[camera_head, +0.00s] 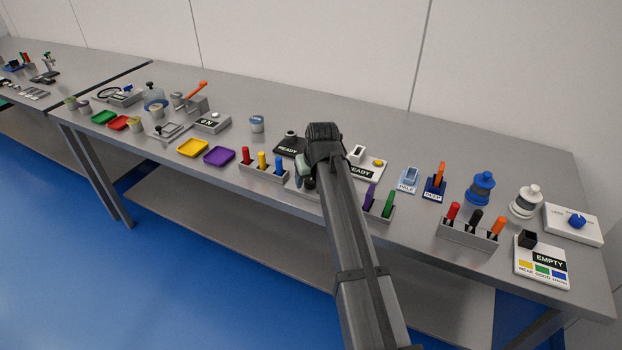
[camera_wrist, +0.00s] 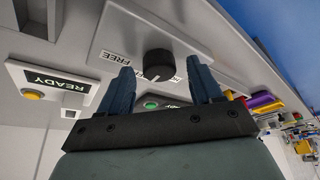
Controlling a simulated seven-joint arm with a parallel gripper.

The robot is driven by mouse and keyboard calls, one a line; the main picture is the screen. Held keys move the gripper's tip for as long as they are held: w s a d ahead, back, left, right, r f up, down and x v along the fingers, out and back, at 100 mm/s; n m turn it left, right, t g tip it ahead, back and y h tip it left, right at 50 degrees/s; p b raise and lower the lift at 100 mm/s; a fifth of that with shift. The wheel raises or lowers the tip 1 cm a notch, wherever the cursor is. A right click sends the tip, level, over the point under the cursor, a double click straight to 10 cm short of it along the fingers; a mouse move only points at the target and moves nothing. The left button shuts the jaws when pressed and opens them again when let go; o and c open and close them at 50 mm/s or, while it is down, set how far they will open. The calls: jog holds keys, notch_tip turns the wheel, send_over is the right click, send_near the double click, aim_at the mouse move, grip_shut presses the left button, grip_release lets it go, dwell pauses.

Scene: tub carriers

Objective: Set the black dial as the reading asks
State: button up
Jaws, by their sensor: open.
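The black dial (camera_wrist: 158,64) is a round knob on a grey panel (camera_wrist: 185,42) in the wrist view. A FREE label (camera_wrist: 118,59) is beside it. A second label on its other side is partly hidden, and I cannot read it. I cannot tell the dial's exact setting. My gripper (camera_wrist: 162,72) is open, with one blue finger on either side of the dial in the picture. I cannot tell whether the fingers touch it. In the head view my gripper (camera_head: 307,178) is over the panel near the table's front edge and hides most of it.
A white READY box (camera_wrist: 50,85) with a yellow button and a black READY unit (camera_head: 289,146) stand close by. Marker racks (camera_head: 262,174) flank the panel. Further right are blue and white jars, an EMPTY meter (camera_head: 543,262) and a white box with a blue knob (camera_head: 577,222).

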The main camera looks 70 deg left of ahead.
jog(key=shift+a+f, duration=0.1)
jog(key=shift+f, duration=0.1)
jog(key=shift+c, duration=0.3)
jog(key=c, duration=1)
jog(key=shift+m, duration=0.4)
jog(key=m+t, duration=0.1)
jog(key=m, duration=0.2)
jog(key=shift+s+m+t, duration=0.15)
jog(key=shift+m+t, duration=0.25)
jog(key=m, duration=0.2)
jog(key=m+t+h, duration=0.1)
jog(key=m, duration=0.2)
jog(key=shift+s+a+t+h, duration=0.1)
jog(key=shift+t+h, duration=0.2)
jog(key=shift+m, duration=0.3)
